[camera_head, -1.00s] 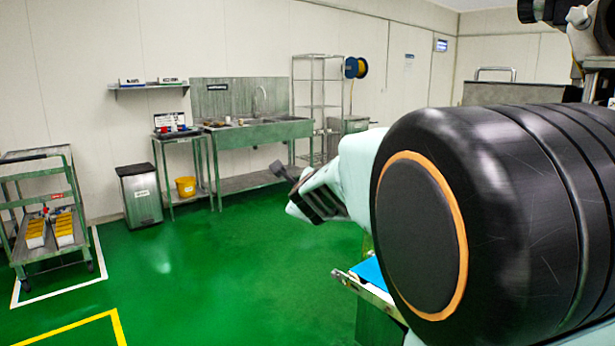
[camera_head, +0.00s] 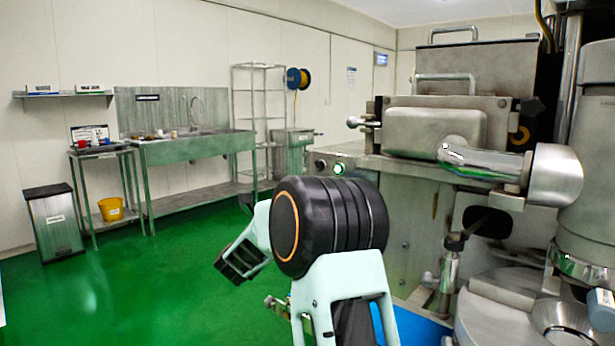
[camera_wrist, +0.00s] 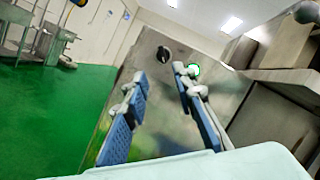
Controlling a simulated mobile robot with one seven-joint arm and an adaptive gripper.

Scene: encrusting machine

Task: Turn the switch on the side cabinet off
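The side cabinet (camera_wrist: 165,95) is a grey metal box; its panel shows tilted ahead of my gripper in the wrist view. A dark round switch (camera_wrist: 163,54) sits near the panel's top, beside a lit green button (camera_wrist: 193,69). In the head view the switch (camera_head: 320,166) and the green button (camera_head: 339,169) are small, on the machine's left upper front. My gripper (camera_wrist: 160,82) is open and empty, its two blue-padded fingers apart and short of the panel. In the head view my gripper (camera_head: 240,262) is left of and below the switch. The switch's exact setting is too small to read.
The encrusting machine (camera_head: 435,130) fills the right of the head view, with a metal cylinder arm (camera_head: 490,168) jutting out. A sink table (camera_head: 195,150), a bin (camera_head: 52,225) and a yellow bucket (camera_head: 111,209) stand along the left wall. The green floor at left is clear.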

